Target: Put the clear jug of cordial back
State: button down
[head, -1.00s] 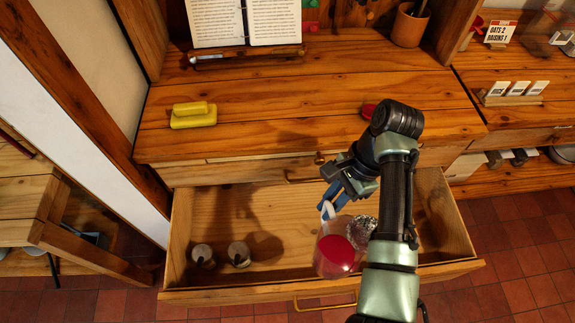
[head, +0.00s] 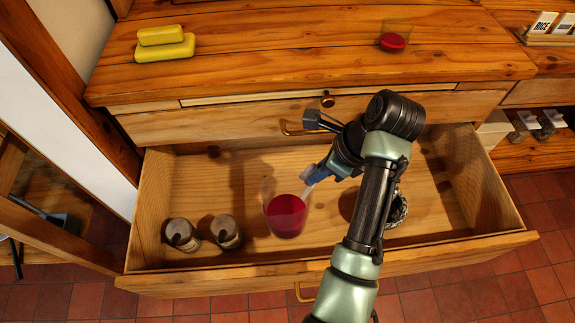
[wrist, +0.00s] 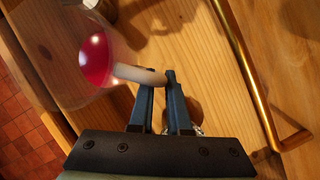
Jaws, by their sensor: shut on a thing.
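The clear jug (head: 286,214) with red cordial in its lower part is upright in or just over the open drawer (head: 330,268), near its middle. I cannot tell whether its base touches the drawer floor. My gripper (head: 316,180) is at the jug's right side, shut on its pale handle. In the wrist view the fingers (wrist: 157,84) pinch the end of the handle (wrist: 139,75), and the jug's red cordial (wrist: 96,60) shows at the upper left.
Two lidded jars (head: 226,232) stand left of the jug. A shiny crinkled object (head: 397,210) is to the right, partly behind my arm. The counter above holds a yellow block-shaped item (head: 164,46) and a clear vessel with red contents (head: 394,40). The drawer's far right is bare.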

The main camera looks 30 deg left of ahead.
notch_tip(320, 180, down, 10)
jog(key=b, duration=0.3)
jog(key=shift+b, duration=0.35)
jog(key=shift+f, duration=0.15)
jog(key=c, duration=0.9)
grip_release()
jog(key=p+v, duration=0.4)
jog(key=v, duration=0.8)
